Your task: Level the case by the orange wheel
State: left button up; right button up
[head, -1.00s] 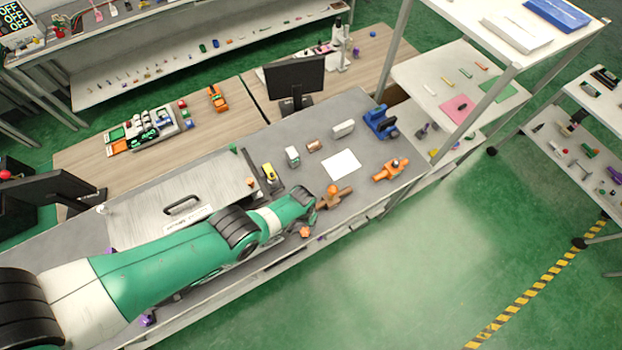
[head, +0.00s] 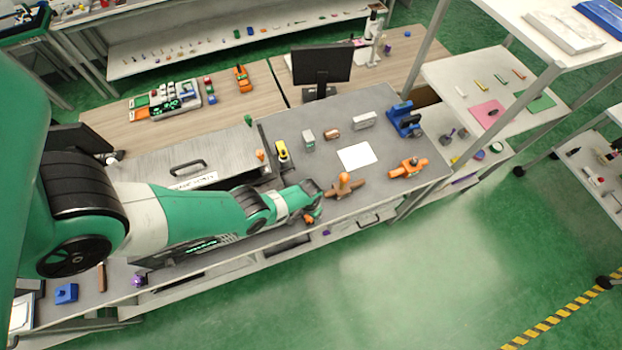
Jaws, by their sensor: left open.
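A grey metal case (head: 150,165) with a dark handle lies on the bench, left of the middle. A small orange part (head: 260,154) shows at its right end. Another small orange part (head: 309,218) shows beside the end of my left arm; I cannot tell which of the two is the wheel. My left gripper (head: 312,212) is open, low at the bench's front edge, close to that second orange part. Its fingers are small and partly hidden, and contact cannot be told. My left arm covers part of the bench in front of the case. My right gripper is not in view.
A brown fixture with an orange knob (head: 345,184) stands just right of my left gripper. An orange fixture (head: 408,168), a white sheet (head: 357,157) and a blue device (head: 404,119) lie farther right. A black monitor (head: 320,66) stands behind.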

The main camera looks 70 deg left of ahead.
pick_arm(q)
grip_shut()
dwell(0.4)
jog(key=shift+n, duration=0.3)
jog(key=n, duration=0.9)
dwell(0.6)
grip_release()
